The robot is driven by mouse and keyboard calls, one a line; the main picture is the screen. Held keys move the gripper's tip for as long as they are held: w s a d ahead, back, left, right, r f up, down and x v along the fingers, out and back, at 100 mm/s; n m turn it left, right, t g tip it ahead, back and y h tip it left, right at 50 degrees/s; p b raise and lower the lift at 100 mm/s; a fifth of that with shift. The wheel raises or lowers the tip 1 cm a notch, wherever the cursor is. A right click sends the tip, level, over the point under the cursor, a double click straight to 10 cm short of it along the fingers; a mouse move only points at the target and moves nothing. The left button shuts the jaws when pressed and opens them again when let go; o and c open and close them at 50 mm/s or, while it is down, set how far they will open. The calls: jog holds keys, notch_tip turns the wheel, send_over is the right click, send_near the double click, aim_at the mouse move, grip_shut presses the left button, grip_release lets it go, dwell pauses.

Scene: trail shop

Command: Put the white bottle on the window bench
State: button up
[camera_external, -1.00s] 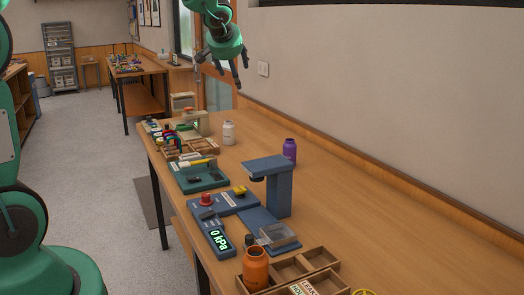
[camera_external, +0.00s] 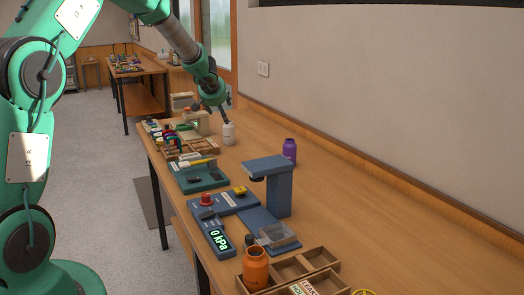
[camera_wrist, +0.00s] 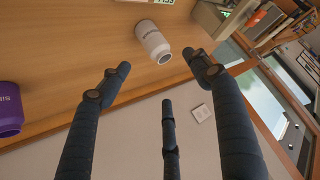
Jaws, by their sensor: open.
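The white bottle (camera_external: 229,133) stands upright toward the far end of the long wooden workbench (camera_external: 350,215). In the wrist view the white bottle (camera_wrist: 152,42) shows just beyond the spread fingertips, with dark lettering on its side. My gripper (camera_external: 220,110) is just above and left of the bottle in the external view. In the wrist view my gripper (camera_wrist: 158,72) is open with nothing between its dark fingers. A second wooden bench (camera_external: 137,68) stands at the back, near the window; no label shows which bench is the window bench.
A purple bottle (camera_external: 289,151) stands nearer along the workbench. A blue press-like stand (camera_external: 278,185), a green tray (camera_external: 199,178), a compartment tray with an orange bottle (camera_external: 255,266) and a beige device (camera_external: 196,122) occupy the bench's left side. Its wall side is mostly clear.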

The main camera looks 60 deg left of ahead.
jog(key=shift+f, duration=0.1)
send_over(228, 129)
jog(key=s+d, duration=0.2)
jog(key=shift+f, duration=2.85)
jog(key=shift+x, duration=2.55)
jog(key=shift+w+d, duration=0.1)
jog(key=shift+c, duration=0.3)
jog(key=c, duration=1.3)
jog(key=shift+r, duration=0.1)
jog(key=shift+r, duration=0.1)
